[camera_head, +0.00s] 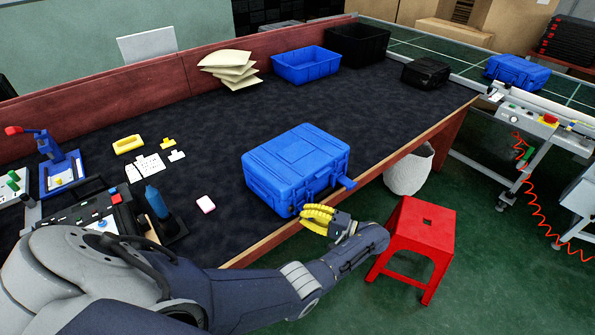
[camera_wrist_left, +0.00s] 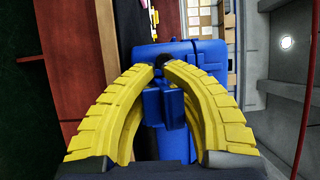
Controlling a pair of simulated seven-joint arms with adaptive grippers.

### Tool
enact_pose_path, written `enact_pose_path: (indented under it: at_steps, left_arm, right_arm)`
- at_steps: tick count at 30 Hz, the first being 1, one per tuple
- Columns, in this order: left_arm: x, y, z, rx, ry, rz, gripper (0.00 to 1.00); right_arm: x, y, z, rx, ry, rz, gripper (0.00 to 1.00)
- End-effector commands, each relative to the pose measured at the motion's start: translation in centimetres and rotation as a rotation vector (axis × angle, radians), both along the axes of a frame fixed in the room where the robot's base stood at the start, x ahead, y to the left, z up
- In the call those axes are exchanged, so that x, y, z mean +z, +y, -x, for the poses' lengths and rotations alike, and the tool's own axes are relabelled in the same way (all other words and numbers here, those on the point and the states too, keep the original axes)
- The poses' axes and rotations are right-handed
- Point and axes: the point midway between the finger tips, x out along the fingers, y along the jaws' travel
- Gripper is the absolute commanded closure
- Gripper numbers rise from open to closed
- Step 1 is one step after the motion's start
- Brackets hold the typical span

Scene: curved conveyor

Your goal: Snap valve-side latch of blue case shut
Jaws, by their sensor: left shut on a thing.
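The blue case (camera_head: 296,165) lies closed on the dark table mat, near the front edge. A blue latch (camera_head: 347,184) juts out from its front side at the right end. My left gripper (camera_head: 317,216), with yellow ribbed fingers, is at the front side, left of that latch. In the left wrist view, the fingertips (camera_wrist_left: 161,68) meet at the case (camera_wrist_left: 187,52), shut on a part of it. A blue latch-like piece (camera_wrist_left: 162,108) shows between the fingers. The exact part gripped and the valve cannot be made out. My right gripper is not in view.
A red stool (camera_head: 425,220) and a white basket (camera_head: 408,173) stand beyond the table's front edge. A blue bin (camera_head: 306,66), black case (camera_head: 426,72) and paper packets (camera_head: 230,68) are farther back. The mat behind the case is clear.

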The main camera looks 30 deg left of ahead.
Motion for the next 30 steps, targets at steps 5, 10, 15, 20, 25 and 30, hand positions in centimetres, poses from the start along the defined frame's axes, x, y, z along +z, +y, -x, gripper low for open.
enact_pose_path:
  at_steps: [5,10,15,20,25,30]
  left_arm:
    - [0.2,0.0,0.0,-0.002,-0.002,-0.003,1.0]
    - [0.1,0.1,0.3,-0.002,-0.003,-0.003,1.0]
    - [0.1,0.2,1.0,-0.002,-0.001,-0.001,1.0]
    - [0.1,0.4,1.4,-0.001,-0.002,-0.002,1.0]
    - [0.1,0.4,1.5,-0.001,-0.001,-0.003,1.0]
    - [0.1,0.4,1.5,-0.001,-0.002,-0.002,0.8]
  right_arm:
    - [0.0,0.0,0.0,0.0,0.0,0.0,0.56]
    - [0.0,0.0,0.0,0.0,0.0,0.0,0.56]
    - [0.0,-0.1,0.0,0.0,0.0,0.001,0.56]
    - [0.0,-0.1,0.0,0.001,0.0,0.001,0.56]
    - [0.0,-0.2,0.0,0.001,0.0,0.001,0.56]
    - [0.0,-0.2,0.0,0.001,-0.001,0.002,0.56]
